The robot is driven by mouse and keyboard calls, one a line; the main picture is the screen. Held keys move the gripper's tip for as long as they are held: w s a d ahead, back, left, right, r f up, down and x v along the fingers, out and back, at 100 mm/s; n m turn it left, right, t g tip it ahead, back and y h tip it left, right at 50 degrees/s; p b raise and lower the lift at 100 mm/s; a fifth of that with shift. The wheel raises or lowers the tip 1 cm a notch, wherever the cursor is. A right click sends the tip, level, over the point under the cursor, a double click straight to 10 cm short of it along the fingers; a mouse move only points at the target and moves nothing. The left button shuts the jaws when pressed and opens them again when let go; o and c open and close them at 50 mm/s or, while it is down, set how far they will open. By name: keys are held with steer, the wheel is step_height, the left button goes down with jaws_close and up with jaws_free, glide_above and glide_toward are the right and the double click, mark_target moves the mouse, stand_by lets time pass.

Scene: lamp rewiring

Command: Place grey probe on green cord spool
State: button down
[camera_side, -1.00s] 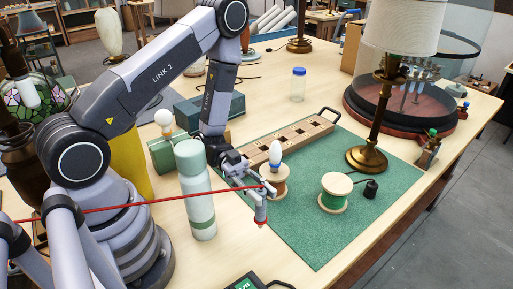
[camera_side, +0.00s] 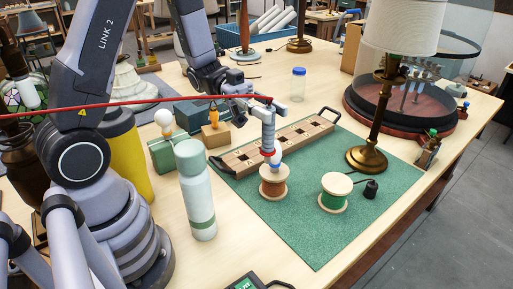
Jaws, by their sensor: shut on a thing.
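My gripper (camera_side: 262,101) is shut on the upper end of the grey probe (camera_side: 268,128), which hangs roughly upright with a red band near its lower end. A long red cable or rod (camera_side: 150,103) runs from the left edge to the gripper. The green cord spool (camera_side: 336,190) stands upright on the green mat, to the right of the probe and apart from it. An orange-brown cord spool (camera_side: 273,182) stands left of it. The probe's lower end overlaps a blue and white piece (camera_side: 276,166) on that spool; I cannot tell whether they touch.
A wooden slotted rack (camera_side: 310,127) lies behind the spools. A brass lamp (camera_side: 368,158) and a small black weight (camera_side: 371,189) stand right of the green spool. A pale bottle (camera_side: 196,190) stands at left. The green mat (camera_side: 310,240) is bare in front.

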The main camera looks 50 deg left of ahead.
steer(key=w+f+n+t, duration=0.1)
steer(key=w+f, duration=0.2)
steer(key=w, duration=0.3)
steer(key=w+a+f+t, duration=0.1)
steer(key=w+f, duration=0.2)
steer(key=w, duration=0.3)
steer(key=w+f+n+t, duration=0.1)
steer(key=w+f, duration=0.2)
steer(key=w, duration=0.4)
steer(key=w+d+f, duration=0.1)
steer(key=w+f, duration=0.4)
steer(key=f, duration=0.4)
steer(key=shift+w+d+f, duration=0.15)
steer(key=shift+d+f, duration=0.05)
steer(key=shift+f, duration=0.1)
steer(key=shift+f, duration=0.1)
steer(key=c, duration=1)
jaws_free()
